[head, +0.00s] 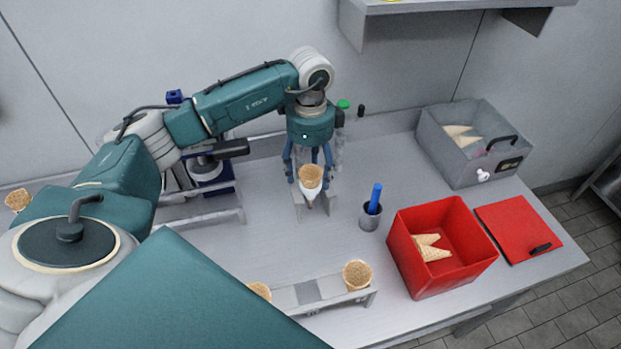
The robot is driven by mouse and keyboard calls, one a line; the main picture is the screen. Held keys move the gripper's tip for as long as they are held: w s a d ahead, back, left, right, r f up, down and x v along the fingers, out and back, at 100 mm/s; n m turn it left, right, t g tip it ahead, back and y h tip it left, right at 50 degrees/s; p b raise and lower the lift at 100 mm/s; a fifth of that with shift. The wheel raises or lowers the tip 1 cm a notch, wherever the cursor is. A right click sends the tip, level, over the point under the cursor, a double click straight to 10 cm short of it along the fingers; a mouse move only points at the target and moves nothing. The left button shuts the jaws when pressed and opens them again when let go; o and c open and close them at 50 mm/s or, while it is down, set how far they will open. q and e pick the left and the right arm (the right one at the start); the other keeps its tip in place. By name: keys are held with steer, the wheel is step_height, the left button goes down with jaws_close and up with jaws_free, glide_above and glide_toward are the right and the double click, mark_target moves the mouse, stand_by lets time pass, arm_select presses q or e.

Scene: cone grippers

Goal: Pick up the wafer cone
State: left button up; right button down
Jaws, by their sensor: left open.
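A wafer cone (311,177) with a white wrap on its lower part stands upright, point down, in a small metal holder (329,205) near the middle of the counter. My left gripper (309,170) points down right above this cone. Its blue fingers are open, one on each side of the cone's rim, and whether they touch it cannot be told. Two more wafer cones stand in a metal rack at the front, one at its right end (357,274) and one (260,291) partly hidden by my arm. My right gripper is not in view.
A red bin (462,270) with wafer cones stands at the right. Behind it is a grey bin (440,152) with cones. A dark cup (370,217) with a blue tool stands close right of the holder. A red board (517,229) holds a black object. A shelf (440,20) hangs above.

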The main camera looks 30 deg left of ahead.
arm_select(q)
steer(key=c, duration=0.8)
